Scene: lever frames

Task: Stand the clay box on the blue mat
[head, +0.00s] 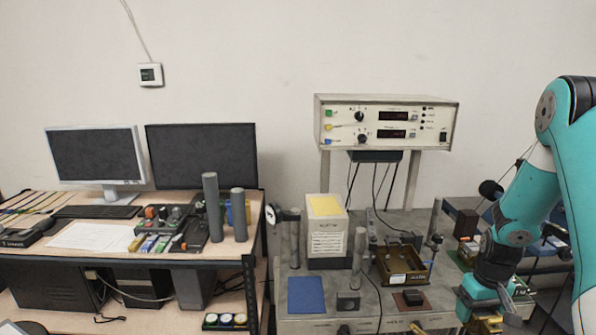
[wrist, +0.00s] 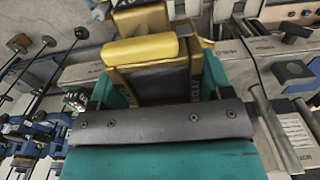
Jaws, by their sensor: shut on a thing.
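The blue mat (head: 306,295) lies flat and bare near the front left of the grey bench. My gripper (head: 488,318) is low at the bench's right front, well to the right of the mat.
A beige box with a yellow top (head: 327,235) stands behind the mat. A grey post (head: 358,258) and a small dark block (head: 348,301) stand right of it. A brown open tray (head: 403,268) and a dark block on a reddish mat (head: 412,297) lie between mat and gripper.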

